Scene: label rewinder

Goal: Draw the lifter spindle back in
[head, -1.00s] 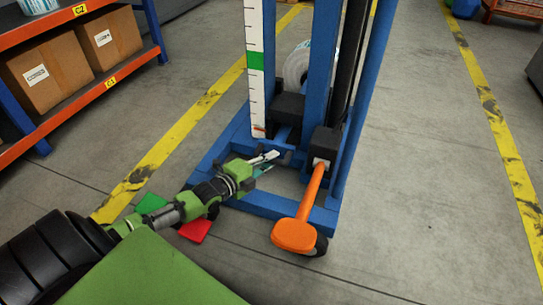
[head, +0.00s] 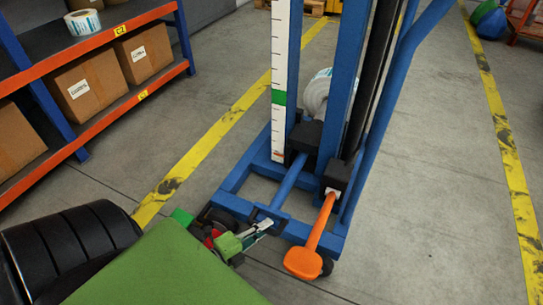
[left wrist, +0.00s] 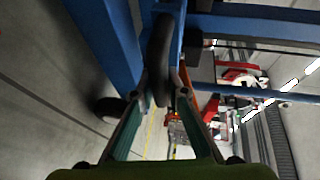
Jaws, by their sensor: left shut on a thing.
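The lifter (head: 284,85) stands ahead with its blue mast and base frame. A blue rod (head: 287,183), which looks like the spindle, runs from a black block (head: 305,137) on the mast toward me, low over the base. Its near end is dark and partly hidden by my left gripper (head: 264,225). The gripper is shut on that end, by the front bar of the base. My right gripper is not in view.
An orange paddle-ended lever (head: 303,262) sticks out right of the gripper. A white roll (head: 317,95) shows behind the mast. A shelf with boxes (head: 85,93) stands at left.

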